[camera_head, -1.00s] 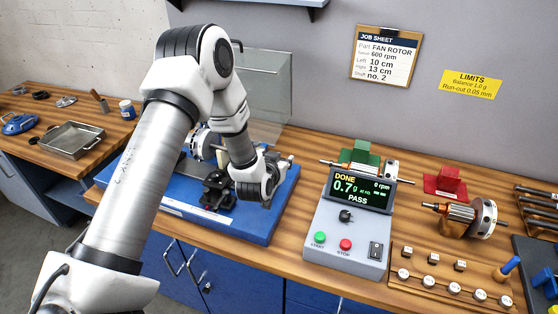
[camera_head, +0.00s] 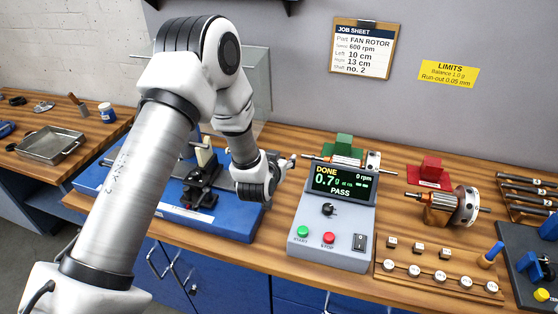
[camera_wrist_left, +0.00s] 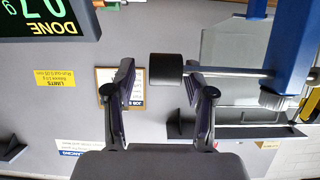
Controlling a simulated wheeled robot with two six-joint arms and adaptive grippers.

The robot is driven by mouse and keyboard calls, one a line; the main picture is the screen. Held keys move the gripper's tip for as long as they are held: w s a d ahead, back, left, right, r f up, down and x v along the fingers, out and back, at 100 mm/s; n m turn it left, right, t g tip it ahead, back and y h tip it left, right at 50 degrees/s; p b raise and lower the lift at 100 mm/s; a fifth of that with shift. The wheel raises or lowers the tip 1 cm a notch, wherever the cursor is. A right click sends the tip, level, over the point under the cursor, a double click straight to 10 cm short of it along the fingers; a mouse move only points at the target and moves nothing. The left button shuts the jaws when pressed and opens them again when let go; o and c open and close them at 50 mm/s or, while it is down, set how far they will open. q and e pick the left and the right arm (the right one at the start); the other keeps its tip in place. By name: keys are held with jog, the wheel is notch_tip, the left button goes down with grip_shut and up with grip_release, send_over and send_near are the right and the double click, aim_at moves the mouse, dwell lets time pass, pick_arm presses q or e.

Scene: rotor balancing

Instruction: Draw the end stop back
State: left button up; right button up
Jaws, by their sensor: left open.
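The end stop shows in the left wrist view as a black cylindrical knob (camera_wrist_left: 166,70) on a thin metal rod, which runs to a blue post (camera_wrist_left: 291,50). That view is upside down. My left gripper (camera_wrist_left: 157,72) is open, with the knob showing between its fingertips, nearer the right-hand finger. I cannot tell whether it touches. In the head view my left gripper (camera_head: 287,163) is at the right end of the blue balancing machine (camera_head: 225,222). My arm hides much of the machine and the end stop there. My right gripper is not in view.
A control box (camera_head: 335,215) reading DONE, 0.7 g, PASS stands right of the machine. A clear guard panel (camera_head: 257,90) stands behind my arm.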

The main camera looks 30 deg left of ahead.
pick_arm(q)
jog(key=v, duration=1.1)
jog(key=shift+s+d, duration=0.15)
jog(key=shift+s, duration=0.2)
jog(key=shift+r, duration=0.1)
